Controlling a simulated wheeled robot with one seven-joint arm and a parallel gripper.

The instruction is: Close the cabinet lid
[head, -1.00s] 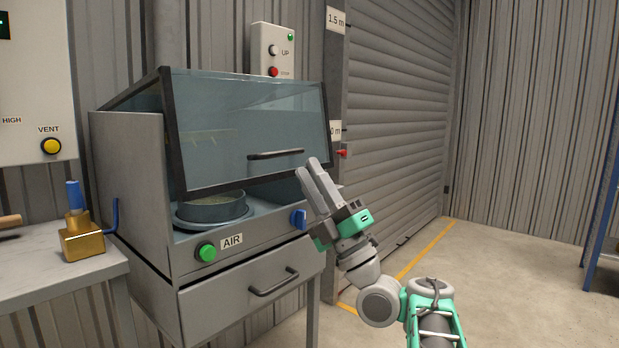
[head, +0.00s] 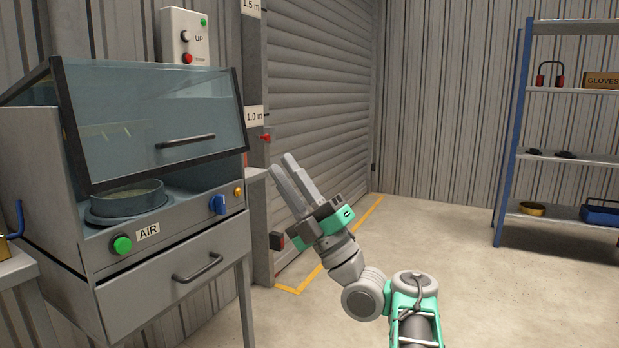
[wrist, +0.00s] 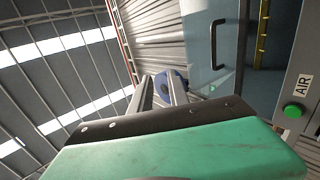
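The cabinet (head: 90,262) stands at the left in the head view. Its lid (head: 135,110) is a glass panel in a dark frame, raised and tilted, with an open gap below its lower edge. A dark bar handle (head: 186,140) is on the glass, and it shows in the wrist view (wrist: 215,44). A round dish (head: 128,196) sits inside, seen through the gap. My gripper (head: 283,161) is open and empty, its two fingers parallel with a gap between them. It is to the right of the lid, apart from it in the picture.
The cabinet front has a green AIR button (head: 122,244), a blue knob (head: 217,204) and a drawer (head: 180,285). A control box (head: 186,38) is on the wall behind. A roller shutter (head: 320,90) is behind my gripper. Clear floor lies before a blue shelf rack (head: 510,140).

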